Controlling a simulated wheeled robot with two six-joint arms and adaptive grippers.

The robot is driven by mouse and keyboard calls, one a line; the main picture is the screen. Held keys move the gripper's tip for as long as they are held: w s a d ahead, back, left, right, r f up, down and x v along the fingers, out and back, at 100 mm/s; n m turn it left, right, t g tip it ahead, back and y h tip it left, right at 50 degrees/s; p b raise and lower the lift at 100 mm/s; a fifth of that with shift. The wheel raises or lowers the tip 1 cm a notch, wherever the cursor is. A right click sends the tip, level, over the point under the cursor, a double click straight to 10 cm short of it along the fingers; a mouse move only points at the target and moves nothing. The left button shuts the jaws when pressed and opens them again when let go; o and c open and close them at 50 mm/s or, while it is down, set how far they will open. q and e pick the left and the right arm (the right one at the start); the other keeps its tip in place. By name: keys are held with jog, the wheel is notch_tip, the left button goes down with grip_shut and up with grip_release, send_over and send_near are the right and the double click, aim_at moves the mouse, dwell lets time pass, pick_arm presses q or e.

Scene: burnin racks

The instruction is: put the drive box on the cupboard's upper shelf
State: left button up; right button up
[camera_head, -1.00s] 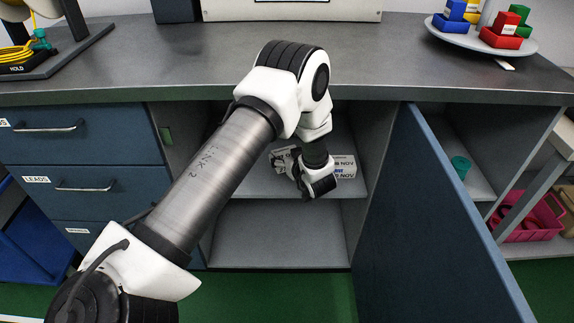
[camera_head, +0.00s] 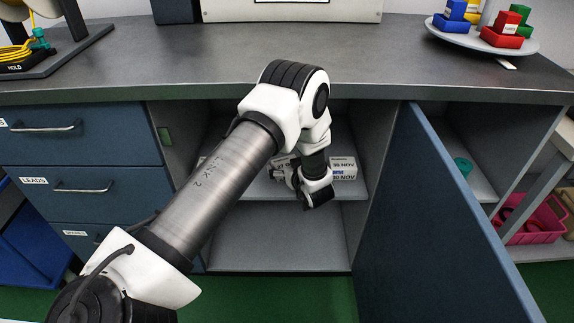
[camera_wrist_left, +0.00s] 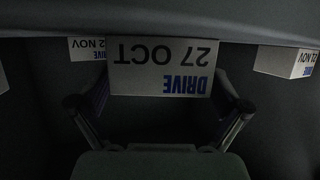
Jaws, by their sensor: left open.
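A pale drive box (camera_wrist_left: 160,75) lettered DRIVE 27 OCT stands ahead of my left gripper in the left wrist view, its label upside down there. My left gripper (camera_wrist_left: 160,112) is open, with one finger near each side of the box; I cannot tell whether they touch it. In the head view my left gripper (camera_head: 284,172) reaches into the open cupboard, just over the upper shelf (camera_head: 345,188). My arm hides most of what stands there. My right gripper is not in view.
Other dated boxes stand on both sides, one at left (camera_wrist_left: 88,49) and one at right (camera_wrist_left: 285,62). More labelled boxes (camera_head: 343,168) show on the upper shelf. The lower shelf (camera_head: 280,240) looks bare. The blue cupboard door (camera_head: 430,220) stands open at right.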

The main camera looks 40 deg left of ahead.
pick_arm(q)
jog(key=shift+r, duration=0.15)
jog(key=shift+d+r, duration=0.15)
jog(key=shift+d, duration=0.05)
jog(key=p+v, duration=0.3)
jog(key=v, duration=0.8)
jog(key=s+d+f+m+g+h, duration=0.1)
jog(key=s+d+f+m+h, duration=0.25)
jog(key=s+f, duration=0.4)
jog(key=s+d+f+m+g+h, duration=0.1)
jog(key=s+d+f+m+h, duration=0.3)
jog(key=s+f, duration=0.35)
jog(key=s+d+m+g+h, duration=0.2)
jog(key=s, duration=0.5)
jog(key=s+d+f+m+g+h, duration=0.1)
jog(key=s+d+m+g+h, duration=0.1)
jog(key=s, duration=0.6)
jog(key=shift+d+h, duration=0.35)
jog(key=shift+d, duration=0.45)
jog(key=shift+m, duration=0.25)
